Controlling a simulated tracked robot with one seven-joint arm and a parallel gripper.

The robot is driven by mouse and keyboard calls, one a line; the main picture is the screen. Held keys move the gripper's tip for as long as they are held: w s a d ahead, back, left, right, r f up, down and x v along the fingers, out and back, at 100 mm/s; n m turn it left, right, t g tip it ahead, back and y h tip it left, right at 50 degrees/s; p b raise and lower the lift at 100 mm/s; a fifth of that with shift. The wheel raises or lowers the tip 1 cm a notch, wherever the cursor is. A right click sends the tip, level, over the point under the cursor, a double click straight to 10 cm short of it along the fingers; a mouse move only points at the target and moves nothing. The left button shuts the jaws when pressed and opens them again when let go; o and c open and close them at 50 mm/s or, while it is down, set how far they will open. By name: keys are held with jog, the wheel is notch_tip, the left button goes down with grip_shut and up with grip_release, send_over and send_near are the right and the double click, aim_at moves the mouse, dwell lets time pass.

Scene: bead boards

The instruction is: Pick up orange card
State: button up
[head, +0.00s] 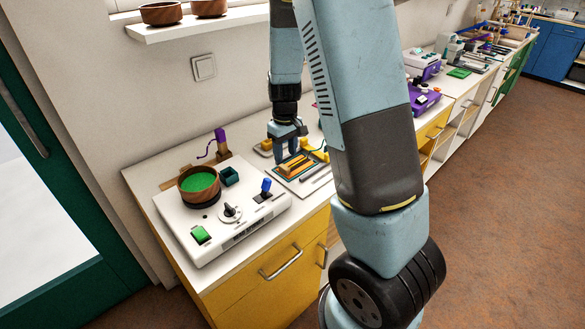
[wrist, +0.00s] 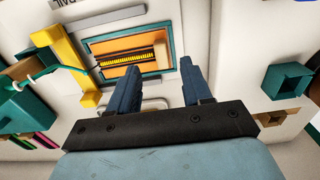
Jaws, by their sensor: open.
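The orange card (wrist: 117,57) lies inside a teal-edged frame in the wrist view, with a row of yellow and black marks across it. In the head view the orange card (head: 298,163) shows on a pale board on the counter, partly hidden by my fingers. My gripper (head: 284,151) points down at the board, its two blue fingers apart. In the wrist view my gripper (wrist: 159,66) has nothing between its fingers, and the card lies beyond the tips. I cannot tell how high the tips are above it.
A white console (head: 222,222) with a wooden bowl of green beads (head: 199,184) stands left of the board. A yellow bracket (wrist: 52,50) with a thin cable is beside the frame. A small teal open box (wrist: 288,80) is at the right. My arm hides part of the counter.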

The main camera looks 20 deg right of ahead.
aim_at(285, 167)
jog(key=shift+a+f, duration=0.1)
jog(key=shift+f, duration=2.7)
jog(key=shift+c, duration=0.4)
grip_shut()
